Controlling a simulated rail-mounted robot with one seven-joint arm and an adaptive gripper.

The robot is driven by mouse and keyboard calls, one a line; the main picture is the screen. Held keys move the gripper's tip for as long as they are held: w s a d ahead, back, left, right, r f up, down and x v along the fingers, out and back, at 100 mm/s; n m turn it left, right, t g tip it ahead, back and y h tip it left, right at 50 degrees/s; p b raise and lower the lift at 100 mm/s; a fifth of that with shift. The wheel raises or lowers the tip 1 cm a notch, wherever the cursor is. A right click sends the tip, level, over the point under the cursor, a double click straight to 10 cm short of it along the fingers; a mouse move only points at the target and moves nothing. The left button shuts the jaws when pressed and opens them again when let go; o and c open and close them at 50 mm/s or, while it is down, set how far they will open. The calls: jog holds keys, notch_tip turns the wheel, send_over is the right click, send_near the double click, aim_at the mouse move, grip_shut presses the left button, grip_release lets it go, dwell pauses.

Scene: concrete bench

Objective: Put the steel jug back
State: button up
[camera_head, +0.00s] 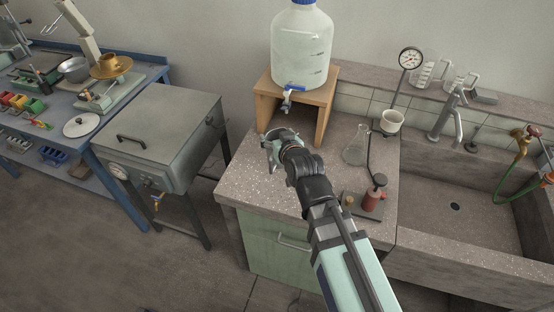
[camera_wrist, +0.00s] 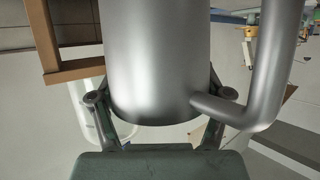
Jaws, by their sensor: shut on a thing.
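The steel jug (camera_wrist: 155,65) fills the middle of the wrist view, a smooth grey cylinder with a thick bent handle (camera_wrist: 268,75) on the right. My gripper (camera_wrist: 160,108) is shut around its body, one finger on each side near the end closest to the camera. In the head view my gripper (camera_head: 273,140) is over the left part of the speckled bench top (camera_head: 245,178), in front of the wooden stand (camera_head: 322,108). There the jug is mostly hidden by my gripper, and I cannot tell whether it touches the bench.
A large bottle with a blue cap (camera_head: 302,48) stands on the wooden stand, its tap facing my gripper. A glass flask (camera_head: 356,150) and a red-bodied burner (camera_head: 374,198) stand to the right. Beyond is the sink (camera_head: 470,190). A grey oven (camera_head: 155,130) stands left, across a gap.

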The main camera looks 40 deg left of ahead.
jog(key=shift+f+p, duration=0.6)
jog(key=shift+f, duration=4.75)
jog(key=shift+f, duration=0.2)
jog(key=o, duration=1.6)
jog(key=shift+r, duration=0.15)
